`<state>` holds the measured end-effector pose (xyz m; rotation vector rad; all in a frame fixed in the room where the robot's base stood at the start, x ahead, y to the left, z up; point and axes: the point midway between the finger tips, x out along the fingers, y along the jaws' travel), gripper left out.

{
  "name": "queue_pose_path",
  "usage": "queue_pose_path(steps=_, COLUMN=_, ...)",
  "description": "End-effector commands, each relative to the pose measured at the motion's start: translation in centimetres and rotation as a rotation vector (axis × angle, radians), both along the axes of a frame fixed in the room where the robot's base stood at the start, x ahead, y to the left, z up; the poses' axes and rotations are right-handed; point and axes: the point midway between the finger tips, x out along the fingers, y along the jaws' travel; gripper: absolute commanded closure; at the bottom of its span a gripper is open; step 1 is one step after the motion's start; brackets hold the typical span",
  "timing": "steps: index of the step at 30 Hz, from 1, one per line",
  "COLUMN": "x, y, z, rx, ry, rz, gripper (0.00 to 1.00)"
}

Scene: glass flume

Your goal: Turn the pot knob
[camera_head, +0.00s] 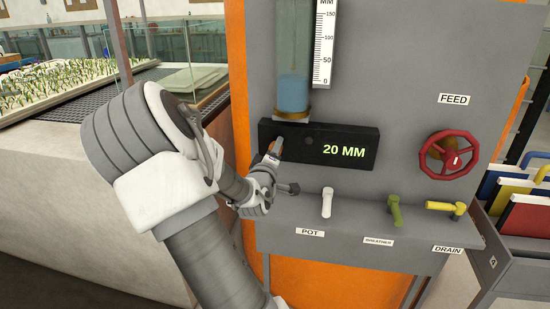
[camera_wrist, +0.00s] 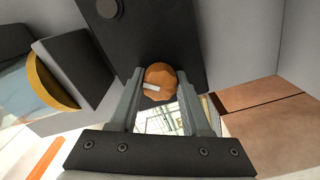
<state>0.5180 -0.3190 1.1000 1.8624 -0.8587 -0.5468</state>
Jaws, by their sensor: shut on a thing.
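My gripper (camera_head: 270,158) reaches the left end of the black display box (camera_head: 350,138), which reads "20 MM" in green. In the wrist view, my gripper (camera_wrist: 162,88) is shut on a brown fluted knob (camera_wrist: 158,72) with a white pointer mark, on the dark box face. The knob is mostly hidden by the fingers in the head view, where a bit of brown (camera_head: 277,145) shows.
A glass tube (camera_head: 294,50) with blue liquid stands above the box, beside a millimetre scale (camera_head: 323,45). A red FEED wheel (camera_head: 449,155), a green lever (camera_head: 395,210) and a yellow DRAIN lever (camera_head: 446,207) are to the right. A dark lever (camera_head: 288,188) is close under my gripper.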

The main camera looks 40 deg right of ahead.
Motion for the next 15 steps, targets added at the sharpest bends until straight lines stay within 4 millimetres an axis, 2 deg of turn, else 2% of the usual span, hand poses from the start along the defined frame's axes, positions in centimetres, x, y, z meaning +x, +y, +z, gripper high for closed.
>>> queue_pose_path(steps=15, x=-0.02, y=-0.03, z=-0.41, rx=0.32, ry=-0.377, rz=0.001, gripper=1.0)
